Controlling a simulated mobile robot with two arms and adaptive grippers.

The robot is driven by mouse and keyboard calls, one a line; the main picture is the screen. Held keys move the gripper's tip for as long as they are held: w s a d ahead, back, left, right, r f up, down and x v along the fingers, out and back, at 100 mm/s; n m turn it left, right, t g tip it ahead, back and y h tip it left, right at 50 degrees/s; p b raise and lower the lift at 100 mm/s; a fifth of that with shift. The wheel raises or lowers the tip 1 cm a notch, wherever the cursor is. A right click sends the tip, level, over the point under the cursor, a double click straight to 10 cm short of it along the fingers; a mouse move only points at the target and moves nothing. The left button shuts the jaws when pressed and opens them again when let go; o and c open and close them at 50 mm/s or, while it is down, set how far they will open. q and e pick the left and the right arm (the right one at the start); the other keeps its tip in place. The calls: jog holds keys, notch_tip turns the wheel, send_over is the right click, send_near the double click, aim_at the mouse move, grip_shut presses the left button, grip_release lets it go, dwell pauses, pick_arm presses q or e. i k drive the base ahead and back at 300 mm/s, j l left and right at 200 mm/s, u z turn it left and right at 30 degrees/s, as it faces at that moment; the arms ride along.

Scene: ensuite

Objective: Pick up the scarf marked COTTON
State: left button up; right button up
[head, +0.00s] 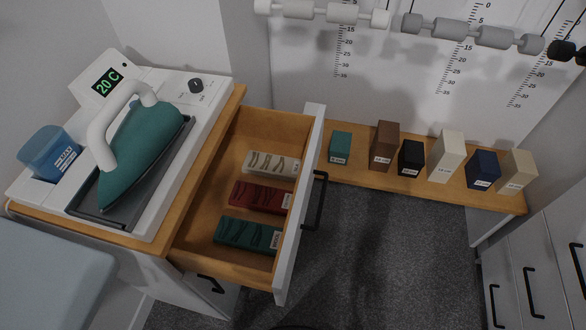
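An open wooden drawer (282,118) holds three folded scarves in a column. A cream scarf (262,163) lies at the back, a dark red scarf (255,196) in the middle, and a dark green scarf (240,233) nearest the front. Each has a small white label at its right end. The labels are too small to read, so I cannot tell which one says COTTON. Neither of my grippers is in view.
A teal iron (145,150) sits on a dark tray on the cabinet top, with a blue cup (50,153) and a display reading 20 C (107,81). Several labelled boxes stand on a low wooden shelf (345,176). The drawer's black handle (316,200) juts over open grey carpet (400,255).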

aim_at(264, 199)
jog(key=l+u, duration=0.75)
